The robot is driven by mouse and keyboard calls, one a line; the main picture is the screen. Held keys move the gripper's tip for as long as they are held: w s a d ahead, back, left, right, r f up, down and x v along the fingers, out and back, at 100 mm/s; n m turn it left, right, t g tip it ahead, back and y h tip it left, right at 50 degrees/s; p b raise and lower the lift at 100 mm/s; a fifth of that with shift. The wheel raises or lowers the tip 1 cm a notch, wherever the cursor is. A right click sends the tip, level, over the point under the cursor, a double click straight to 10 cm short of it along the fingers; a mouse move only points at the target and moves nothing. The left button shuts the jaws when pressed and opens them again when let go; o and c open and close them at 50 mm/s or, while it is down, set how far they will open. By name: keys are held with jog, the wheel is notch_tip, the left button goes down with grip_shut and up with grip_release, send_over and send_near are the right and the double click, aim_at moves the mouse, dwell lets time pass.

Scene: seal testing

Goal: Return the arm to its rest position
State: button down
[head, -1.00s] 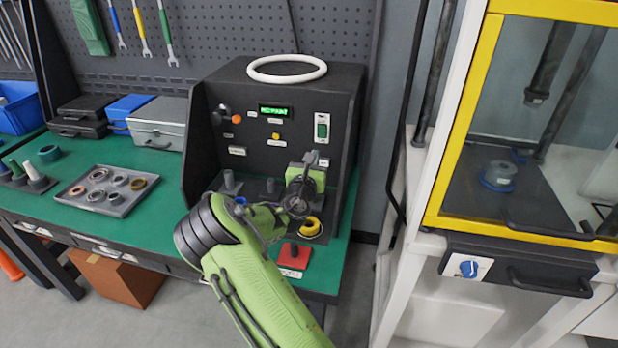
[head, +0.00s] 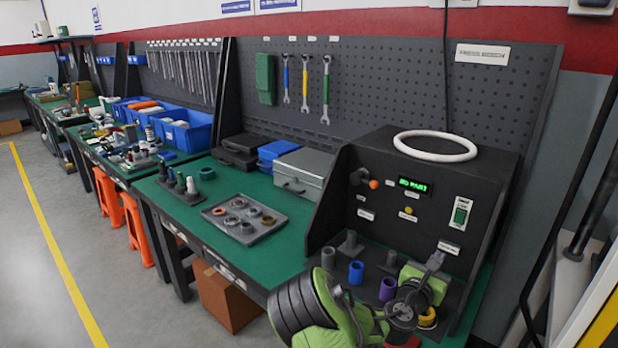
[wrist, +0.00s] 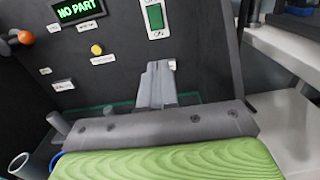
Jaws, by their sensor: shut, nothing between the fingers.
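My green arm (head: 325,310) reaches in from the bottom of the head view. My gripper (head: 434,262) is in front of the right part of the black test station (head: 385,190). In the wrist view its grey fingers (wrist: 157,85) are together with nothing between them, pointing toward the panel. The station's display (head: 414,185) reads NO PART. My arm hides part of the station's front shelf.
On the station's shelf stand a blue cup (head: 356,272), a purple cup (head: 388,289) and grey posts. A yellow ring (head: 428,318) lies close beside my gripper. A tray of rings (head: 218,213) and a silver case (head: 302,172) are on the green bench to the left.

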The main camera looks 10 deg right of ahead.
jog(key=s+a+r+m+g+y+p, duration=0.2)
jog(key=s+m+g+y+p, duration=0.3)
jog(key=s+m, duration=0.7)
jog(key=s+a+r+m+y+p, duration=0.1)
jog(key=s+a+r+m+y, duration=0.2)
jog(key=a, duration=0.5)
jog(key=s+a+r+m+y+p, duration=0.2)
jog(key=s+a+r+m, duration=0.3)
jog(key=s+a, duration=0.3)
jog(key=s+a+r+m+y+p, duration=0.1)
jog(key=s+a+r+m+y, duration=0.3)
jog(key=a, duration=0.5)
jog(key=shift+s+r+m+y+p, duration=0.3)
jog(key=shift+s+r+m+p, duration=0.1)
jog(key=shift+s+r+m, duration=0.25)
jog(key=c, duration=1.8)
grip_release()
